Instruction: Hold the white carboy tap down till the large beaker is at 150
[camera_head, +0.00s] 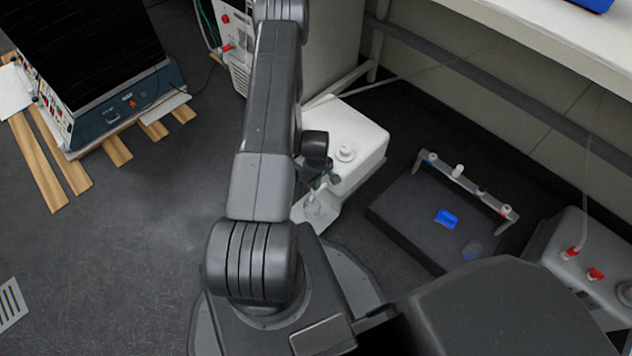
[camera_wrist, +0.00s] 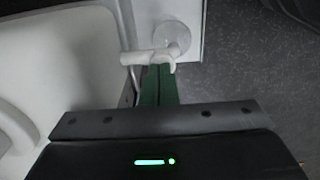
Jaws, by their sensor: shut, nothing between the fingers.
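The white carboy (camera_head: 352,125) stands on the floor beyond my arm, and its pale side (camera_wrist: 60,65) fills the left of the wrist view. Its white tap (camera_wrist: 140,57) sticks out over a clear round vessel, probably the large beaker (camera_wrist: 173,33), on a pale base. The beaker also shows in the head view (camera_head: 312,207). Its level and marks cannot be read. My gripper (camera_wrist: 157,72) has green fingers, shut together and empty. Their tips overlap the tap in the wrist view; whether they press it is unclear. In the head view my gripper (camera_head: 318,182) is partly hidden by my arm.
A black platform (camera_head: 405,225) with a blue piece (camera_head: 446,218) and a rail of taps (camera_head: 465,180) lies right of the carboy. Another white container (camera_head: 590,255) with red fittings stands far right. A bench (camera_head: 560,40) overhangs behind. Open floor (camera_head: 150,250) lies left.

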